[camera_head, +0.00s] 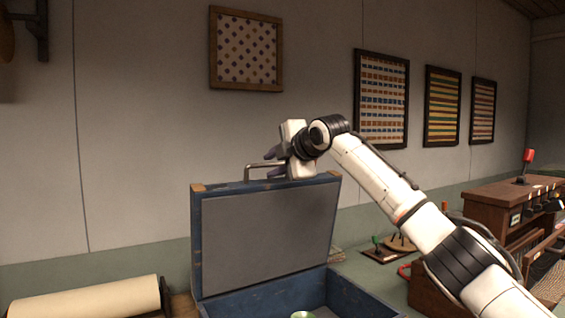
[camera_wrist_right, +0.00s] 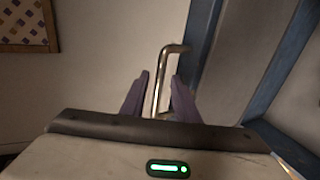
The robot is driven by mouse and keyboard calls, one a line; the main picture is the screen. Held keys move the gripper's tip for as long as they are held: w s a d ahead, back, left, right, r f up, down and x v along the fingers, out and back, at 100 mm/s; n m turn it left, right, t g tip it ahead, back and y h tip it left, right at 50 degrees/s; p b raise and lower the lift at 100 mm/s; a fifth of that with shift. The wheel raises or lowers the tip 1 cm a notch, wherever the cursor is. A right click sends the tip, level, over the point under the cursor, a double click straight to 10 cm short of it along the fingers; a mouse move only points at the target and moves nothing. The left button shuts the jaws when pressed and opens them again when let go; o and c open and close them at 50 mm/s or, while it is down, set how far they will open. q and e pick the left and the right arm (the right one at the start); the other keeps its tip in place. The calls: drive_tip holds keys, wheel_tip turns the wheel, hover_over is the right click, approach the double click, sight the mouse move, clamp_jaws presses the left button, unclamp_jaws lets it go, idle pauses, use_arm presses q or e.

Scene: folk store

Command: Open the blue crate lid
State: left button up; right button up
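The blue crate (camera_head: 340,291) stands at the bottom middle of the head view. Its lid (camera_head: 262,240) is raised, nearly upright, with a grey inner face and a blue frame with wooden corners. A metal handle (camera_head: 248,170) sticks up from the lid's top edge. My right gripper (camera_head: 272,162) is at this handle. In the right wrist view, the handle (camera_wrist_right: 169,50) passes between the two purple fingers of the gripper (camera_wrist_right: 160,95), with small gaps visible beside the bar. The lid's blue edge (camera_wrist_right: 197,50) is beside the fingers. My left gripper is not in view.
A small green-and-white round item (camera_head: 303,315) lies inside the crate. A beige roll (camera_head: 85,300) lies at the lower left. A wooden box with a red-topped lever (camera_head: 510,205) stands at the right. Framed textiles (camera_head: 246,48) hang on the wall behind.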

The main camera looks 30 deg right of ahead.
drive_tip(key=b+v, duration=0.2)
drive_tip(key=v, duration=0.7)
